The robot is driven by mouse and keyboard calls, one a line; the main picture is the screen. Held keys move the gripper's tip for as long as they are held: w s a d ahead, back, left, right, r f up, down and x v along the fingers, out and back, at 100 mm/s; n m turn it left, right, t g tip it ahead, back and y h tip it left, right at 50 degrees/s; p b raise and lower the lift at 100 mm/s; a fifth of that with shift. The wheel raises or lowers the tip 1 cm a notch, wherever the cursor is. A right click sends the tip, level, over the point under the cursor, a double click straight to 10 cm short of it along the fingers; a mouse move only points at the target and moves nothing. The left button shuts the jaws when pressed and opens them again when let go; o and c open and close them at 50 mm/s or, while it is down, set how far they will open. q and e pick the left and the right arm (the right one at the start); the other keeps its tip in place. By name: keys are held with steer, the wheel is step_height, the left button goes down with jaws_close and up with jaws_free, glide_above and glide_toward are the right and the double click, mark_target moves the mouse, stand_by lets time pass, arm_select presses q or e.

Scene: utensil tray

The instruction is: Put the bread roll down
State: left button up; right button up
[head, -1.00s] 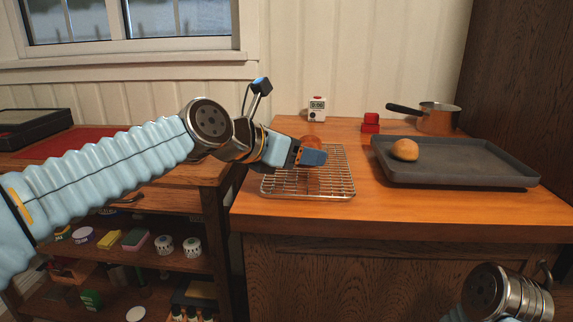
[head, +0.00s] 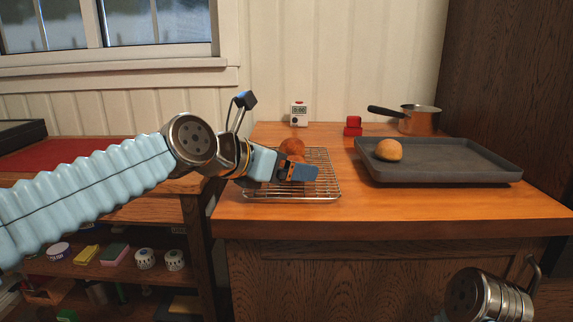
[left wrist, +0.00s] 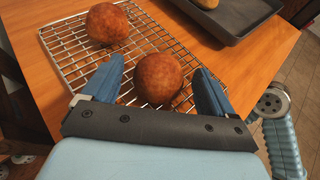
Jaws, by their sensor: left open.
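My left gripper (head: 300,172) is low over the wire cooling rack (head: 330,197), its blue fingers apart. In the left wrist view the open fingers (left wrist: 158,88) stand on either side of a round brown bread roll (left wrist: 158,78), with a visible gap on the right side. This roll rests on the rack (left wrist: 62,55). A second brown roll (left wrist: 107,23) sits farther along the rack, apart from the first; it also shows behind my gripper in the head view (head: 292,146). A paler roll (head: 389,149) lies on the dark baking tray (head: 450,175). My right gripper is out of sight.
A copper saucepan (head: 420,120), a red box-like item (head: 353,126) and a white timer (head: 299,113) stand at the back of the wooden counter (head: 400,205). The counter front is clear. A shelf unit (head: 110,215) with small goods stands at left.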

arm_select(q)
steer(key=shift+r, duration=0.2)
steer(key=v, duration=1.2)
steer(key=shift+f, duration=0.15)
